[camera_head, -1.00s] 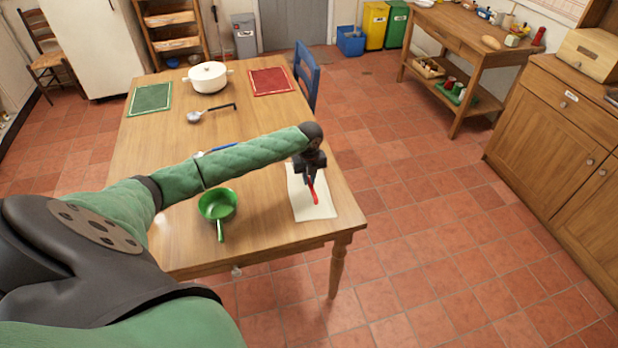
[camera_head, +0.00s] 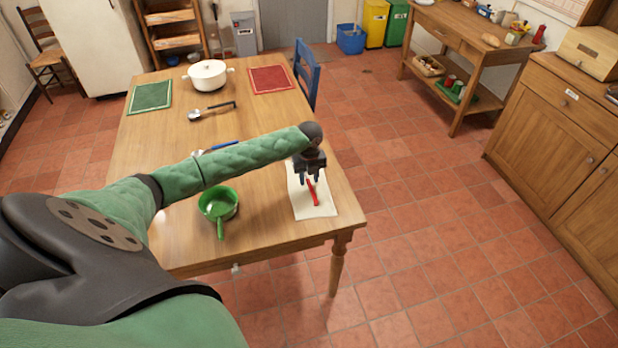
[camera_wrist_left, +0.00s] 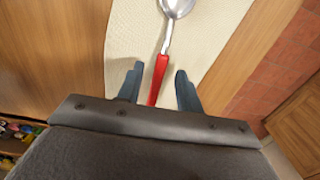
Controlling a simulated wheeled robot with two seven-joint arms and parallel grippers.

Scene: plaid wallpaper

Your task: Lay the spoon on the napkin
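The spoon has a red handle (camera_head: 313,192) and a silver bowl (camera_wrist_left: 176,6). It lies on the cream napkin (camera_head: 323,210) near the right edge of the table. In the left wrist view the handle (camera_wrist_left: 158,80) runs between my two fingers, with a gap on each side, and the napkin (camera_wrist_left: 125,45) is under it. My left gripper (camera_head: 310,180) is open just above the napkin; its fingers also show in the left wrist view (camera_wrist_left: 159,85). The spoon's bowl is hidden behind the gripper in the head view. My right gripper is not in view.
A green pan (camera_head: 218,203) stands left of the napkin. A blue-handled utensil (camera_head: 222,147) lies partly behind my left arm. A ladle (camera_head: 210,112), a white pot (camera_head: 208,75), a green mat (camera_head: 150,96) and a red mat (camera_head: 270,79) are farther back. A blue chair (camera_head: 306,73) stands at the table's right.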

